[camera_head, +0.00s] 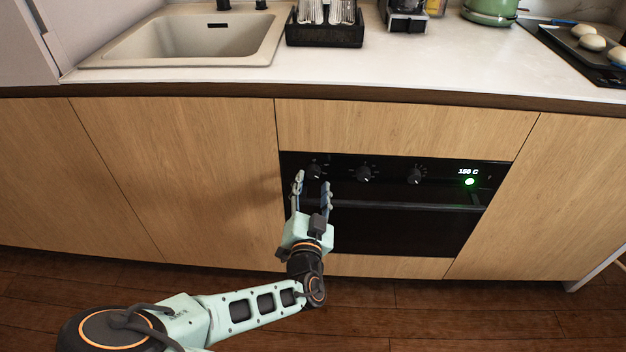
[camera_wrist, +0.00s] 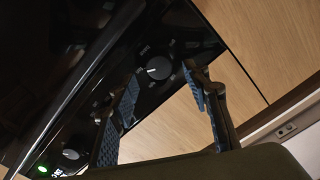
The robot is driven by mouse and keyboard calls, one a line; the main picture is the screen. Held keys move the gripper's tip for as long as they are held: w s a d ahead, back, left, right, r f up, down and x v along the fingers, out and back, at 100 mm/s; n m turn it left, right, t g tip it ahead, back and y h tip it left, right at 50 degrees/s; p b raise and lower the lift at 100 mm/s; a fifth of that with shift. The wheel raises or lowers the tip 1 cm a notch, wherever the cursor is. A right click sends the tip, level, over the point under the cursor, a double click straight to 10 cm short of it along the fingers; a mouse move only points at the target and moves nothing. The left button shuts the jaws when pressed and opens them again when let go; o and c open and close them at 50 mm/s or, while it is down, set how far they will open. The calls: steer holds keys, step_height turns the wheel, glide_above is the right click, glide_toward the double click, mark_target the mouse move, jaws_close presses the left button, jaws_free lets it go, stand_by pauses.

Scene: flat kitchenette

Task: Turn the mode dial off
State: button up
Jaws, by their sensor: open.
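The black oven front has three round dials in a row: a left dial (camera_head: 315,171), a middle dial (camera_head: 364,174) and a right dial (camera_head: 415,176). Their labels are too small to read, so I cannot tell which is the mode dial. My gripper (camera_head: 312,179) is open and empty in front of the left dial, one finger on each side of it in the picture. In the wrist view, this dial (camera_wrist: 158,68) shows a white pointer mark between the open fingers (camera_wrist: 160,80). Contact cannot be seen. The right dial (camera_wrist: 70,154) shows lower left; a finger seems to hide the middle one.
The display (camera_head: 468,171) reads about 150 C, with a lit green light (camera_head: 470,181) below. The oven handle (camera_head: 405,206) runs under the dials. A sink (camera_head: 190,38), black rack (camera_head: 325,34), green pot (camera_head: 490,10) and tray (camera_head: 590,48) are on the counter above.

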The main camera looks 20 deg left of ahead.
mark_target(313, 174)
steer(key=shift+x, duration=1.55)
steer(key=shift+c, duration=0.4)
steer(key=c, duration=1.1)
